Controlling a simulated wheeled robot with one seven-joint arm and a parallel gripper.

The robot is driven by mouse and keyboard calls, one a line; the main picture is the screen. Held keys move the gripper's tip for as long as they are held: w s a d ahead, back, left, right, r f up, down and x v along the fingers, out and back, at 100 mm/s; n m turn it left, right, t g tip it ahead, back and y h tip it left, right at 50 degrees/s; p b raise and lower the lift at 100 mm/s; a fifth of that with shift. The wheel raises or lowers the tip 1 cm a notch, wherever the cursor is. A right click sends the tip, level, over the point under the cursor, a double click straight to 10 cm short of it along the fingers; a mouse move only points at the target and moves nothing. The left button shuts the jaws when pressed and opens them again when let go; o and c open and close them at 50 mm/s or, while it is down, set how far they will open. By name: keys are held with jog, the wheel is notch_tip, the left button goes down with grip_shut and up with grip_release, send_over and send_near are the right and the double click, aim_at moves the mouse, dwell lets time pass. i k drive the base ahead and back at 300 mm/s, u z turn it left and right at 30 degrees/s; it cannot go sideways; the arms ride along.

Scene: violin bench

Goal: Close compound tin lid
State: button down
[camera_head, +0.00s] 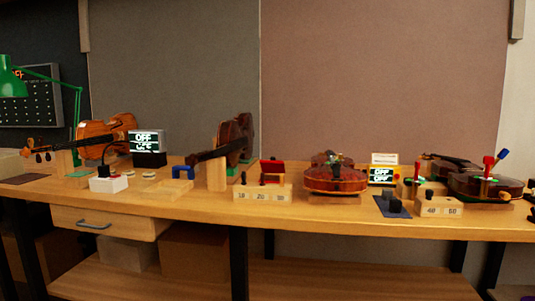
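A small red box (272,168) stands on the bench behind a pale wooden block. It looks like the compound tin with its red lid standing up, but it is too small to be certain. Its lower front is partly hidden by the block and a dark knob. My gripper is not in view.
The wooden block (262,193) with numbers stands close in front of the red box. A violin body (335,179) lies to its right, and an upright violin (235,140) stands to its left. A drawer (110,223) with a handle is under the bench top, which has bare wood along its front edge.

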aim_at(273, 166)
jog(key=u, duration=0.9)
jog(key=i, duration=0.65)
jog(key=z, duration=0.4)
